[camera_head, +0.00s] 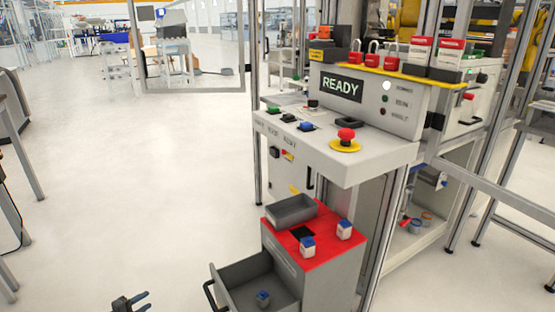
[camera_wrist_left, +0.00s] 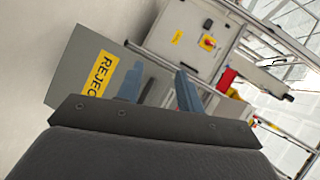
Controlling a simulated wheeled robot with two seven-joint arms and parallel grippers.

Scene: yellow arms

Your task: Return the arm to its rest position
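My left gripper (camera_head: 145,302) shows at the bottom edge of the head view, low over the floor and left of the drawer cabinet. Its two fingers are apart with nothing between them. The left wrist view also shows the gripper (camera_wrist_left: 158,90) open and empty, with a grey panel bearing a yellow REJECT label (camera_wrist_left: 100,74) beyond it. Most of my left arm is outside the head view. My right gripper is in neither view.
The cabinet's drawer (camera_head: 250,288) is pulled out, with a blue-topped container (camera_head: 263,298) inside. On the red cabinet top (camera_head: 275,232) stand a grey tray (camera_head: 292,210) and two blue-and-white containers. The control console (camera_head: 365,165) is behind. Floor (camera_head: 130,190) at left is clear.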

